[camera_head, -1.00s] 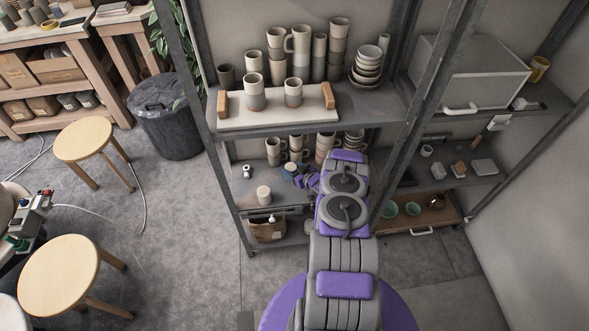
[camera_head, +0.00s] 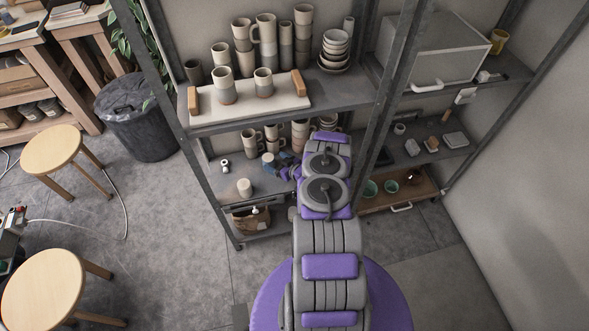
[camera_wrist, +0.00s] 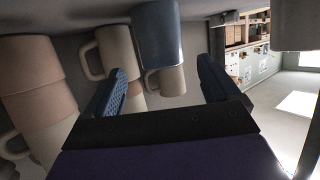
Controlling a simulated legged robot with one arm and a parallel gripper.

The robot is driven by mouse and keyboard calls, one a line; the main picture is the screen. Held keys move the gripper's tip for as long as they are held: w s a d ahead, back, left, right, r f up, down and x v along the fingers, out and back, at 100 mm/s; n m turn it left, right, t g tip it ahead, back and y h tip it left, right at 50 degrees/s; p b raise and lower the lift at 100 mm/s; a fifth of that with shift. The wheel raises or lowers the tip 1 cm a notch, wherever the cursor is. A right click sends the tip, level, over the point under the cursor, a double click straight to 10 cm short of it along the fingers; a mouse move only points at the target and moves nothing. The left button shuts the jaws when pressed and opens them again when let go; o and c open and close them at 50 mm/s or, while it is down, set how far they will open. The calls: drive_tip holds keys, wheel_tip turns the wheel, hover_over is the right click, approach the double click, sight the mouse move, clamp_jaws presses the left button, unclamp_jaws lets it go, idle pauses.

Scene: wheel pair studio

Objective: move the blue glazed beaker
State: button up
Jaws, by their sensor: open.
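The blue glazed beaker (camera_wrist: 157,35) shows in the wrist view, at the top middle, where the picture looks upside down with the shelf surface along the top. My gripper (camera_wrist: 163,70) is open, with one dark blue finger on each side. The beaker lies ahead of the gap between the fingers, and no contact shows. In the head view my gripper (camera_head: 284,165) is over the middle shelf, partly hidden by my arm. Small blue shapes there are too small to tell beaker from fingers.
Cream mugs (camera_wrist: 118,50) stand beside and behind the beaker, one stack (camera_wrist: 30,75) close to the left finger. The upper shelf (camera_head: 340,92) with cups and bowls hangs above. A pale jar (camera_head: 244,187) stands at the middle shelf's front. Metal uprights (camera_head: 370,130) flank my arm.

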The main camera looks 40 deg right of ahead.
drive_tip(key=p+v, duration=0.3)
drive_tip(key=v, duration=1)
drive_tip(key=shift+d, duration=0.3)
drive_tip(key=shift+s, duration=0.15)
